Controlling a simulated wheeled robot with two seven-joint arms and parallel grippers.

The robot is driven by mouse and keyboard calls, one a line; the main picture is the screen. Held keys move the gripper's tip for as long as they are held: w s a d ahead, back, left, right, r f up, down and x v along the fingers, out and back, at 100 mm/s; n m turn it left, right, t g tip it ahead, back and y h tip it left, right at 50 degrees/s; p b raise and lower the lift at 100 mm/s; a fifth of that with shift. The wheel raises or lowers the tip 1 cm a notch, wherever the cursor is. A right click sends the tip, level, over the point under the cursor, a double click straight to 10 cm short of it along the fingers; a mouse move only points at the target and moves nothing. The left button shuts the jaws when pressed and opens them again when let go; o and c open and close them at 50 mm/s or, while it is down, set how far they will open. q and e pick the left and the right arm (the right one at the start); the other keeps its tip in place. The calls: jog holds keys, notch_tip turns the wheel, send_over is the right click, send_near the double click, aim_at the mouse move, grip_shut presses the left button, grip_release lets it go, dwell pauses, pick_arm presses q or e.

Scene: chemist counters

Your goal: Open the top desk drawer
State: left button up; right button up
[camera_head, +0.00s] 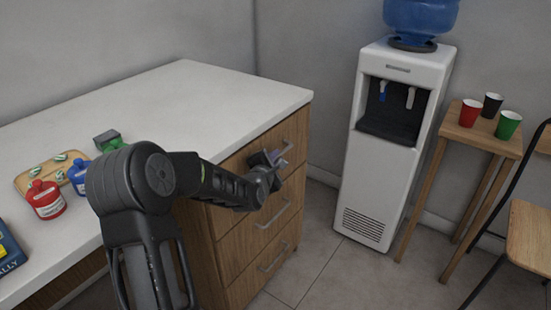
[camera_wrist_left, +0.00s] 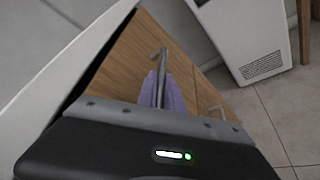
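The wooden desk (camera_head: 228,258) has a column of drawers under a white top. The top drawer (camera_head: 297,130) looks closed in the head view, its front about level with those below. Its metal bar handle (camera_head: 286,147) also shows in the left wrist view (camera_wrist_left: 162,62). My left gripper (camera_head: 275,158) is at this handle. In the left wrist view its purple fingers (camera_wrist_left: 162,92) lie close on both sides of the bar and appear shut on it. The gripper hides part of the drawer front. My right gripper is not in view.
Lower drawers with bar handles (camera_head: 274,213) sit below. A water dispenser (camera_head: 375,180) stands right of the desk. A small wooden table (camera_head: 480,135) with cups is further right, beside a chair (camera_head: 530,232). Bottles (camera_head: 46,200) and a tray are on the desktop. Floor before the drawers is clear.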

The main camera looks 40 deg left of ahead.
pick_arm(q)
grip_shut()
dwell(1.0)
jog(key=shift+d+f, duration=0.1)
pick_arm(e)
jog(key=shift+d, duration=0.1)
